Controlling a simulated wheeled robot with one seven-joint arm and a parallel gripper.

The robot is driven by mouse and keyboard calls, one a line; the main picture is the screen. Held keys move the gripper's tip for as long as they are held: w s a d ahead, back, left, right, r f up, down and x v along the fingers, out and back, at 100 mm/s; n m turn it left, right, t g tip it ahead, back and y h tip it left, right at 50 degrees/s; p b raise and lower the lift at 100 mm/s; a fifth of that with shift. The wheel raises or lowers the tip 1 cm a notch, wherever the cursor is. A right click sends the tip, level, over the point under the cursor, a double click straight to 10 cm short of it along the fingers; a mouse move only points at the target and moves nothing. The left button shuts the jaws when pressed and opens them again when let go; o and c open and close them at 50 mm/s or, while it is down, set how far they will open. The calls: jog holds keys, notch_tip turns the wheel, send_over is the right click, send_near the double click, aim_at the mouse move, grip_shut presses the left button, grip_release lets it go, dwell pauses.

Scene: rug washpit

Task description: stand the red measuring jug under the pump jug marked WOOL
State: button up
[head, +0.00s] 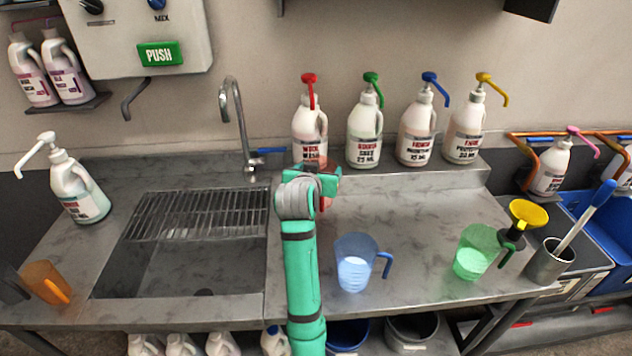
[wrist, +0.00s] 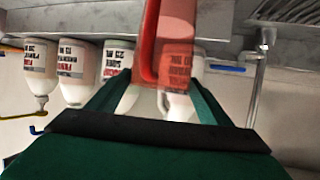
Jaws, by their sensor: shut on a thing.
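In the head view, my gripper (head: 322,172) hides most of the jug, and only bits of red (head: 327,203) show. My gripper is shut on it, just in front of the red-topped pump jug (head: 309,134) at the left of the back row. That pump jug's red label seems to read WOOL WASH, but it is blurred. Whether the red jug touches the counter or is under the spout, I cannot tell.
Pump jugs with green (head: 365,134), blue (head: 416,134) and yellow (head: 465,132) tops stand to the right on the ledge. A blue jug (head: 356,262) and a green jug (head: 476,250) stand on the counter. The sink (head: 190,268) and tap (head: 241,120) are left.

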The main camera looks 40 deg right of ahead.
jog(key=shift+w+a+f, duration=0.1)
jog(key=shift+w+f, duration=0.25)
jog(key=shift+f, duration=0.5)
jog(key=shift+w+a+f, duration=0.1)
jog(key=shift+w+f, duration=0.3)
jog(key=shift+f, duration=0.45)
jog(key=shift+w+a+f, duration=0.1)
jog(key=shift+w+f, duration=0.25)
jog(key=shift+f, duration=0.6)
jog(key=o, duration=1.7)
jog(key=shift+f, duration=0.1)
jog(key=v, duration=1.2)
